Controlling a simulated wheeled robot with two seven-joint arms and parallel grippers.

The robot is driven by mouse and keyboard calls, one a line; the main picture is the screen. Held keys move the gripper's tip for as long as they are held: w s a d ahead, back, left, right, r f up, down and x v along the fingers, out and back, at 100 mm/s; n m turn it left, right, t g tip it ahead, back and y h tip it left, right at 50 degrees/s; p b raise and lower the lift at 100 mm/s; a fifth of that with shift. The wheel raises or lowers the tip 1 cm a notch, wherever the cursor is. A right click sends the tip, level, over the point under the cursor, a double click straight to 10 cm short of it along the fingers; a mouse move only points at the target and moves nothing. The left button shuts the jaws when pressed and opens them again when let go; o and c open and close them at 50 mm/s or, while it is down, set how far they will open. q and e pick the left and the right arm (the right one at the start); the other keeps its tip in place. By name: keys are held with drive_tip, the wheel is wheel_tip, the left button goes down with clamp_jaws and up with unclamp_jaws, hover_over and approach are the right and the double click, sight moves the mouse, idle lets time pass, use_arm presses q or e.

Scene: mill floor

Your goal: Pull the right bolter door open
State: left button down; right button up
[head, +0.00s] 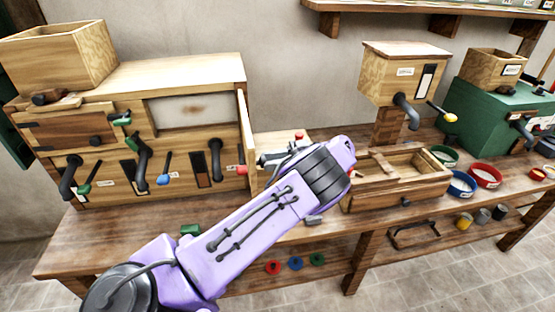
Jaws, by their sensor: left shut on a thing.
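The bolter (160,75) is a pale wooden cabinet at the left of the bench, in the head view. Its right door (246,135) stands swung out from the front and shows nearly edge-on as a thin upright panel. The opening (195,108) behind it shows a pale inside with a brown patch. My left gripper (266,160) is at the right side of this door, shut on it. The exact grip point is too small to make out. My lilac left arm crosses in front of the bench. My right gripper is out of view.
Several cranks and levers stick out of the bolter's front, including a blue-tipped lever (163,179). A wooden box (400,180) stands right of my wrist, below a small hopper (402,75). Coloured bowls (487,176) and a green machine (490,115) are farther right.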

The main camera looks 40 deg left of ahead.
use_arm(q)
drive_tip(key=shift+w+r, duration=0.1)
drive_tip(key=shift+w, duration=0.2)
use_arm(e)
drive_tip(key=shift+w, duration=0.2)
use_arm(q)
drive_tip(key=shift+d, duration=0.1)
drive_tip(key=c, duration=0.7)
unclamp_jaws()
drive_tip(key=shift+w, duration=0.1)
drive_tip(key=shift+c, duration=0.2)
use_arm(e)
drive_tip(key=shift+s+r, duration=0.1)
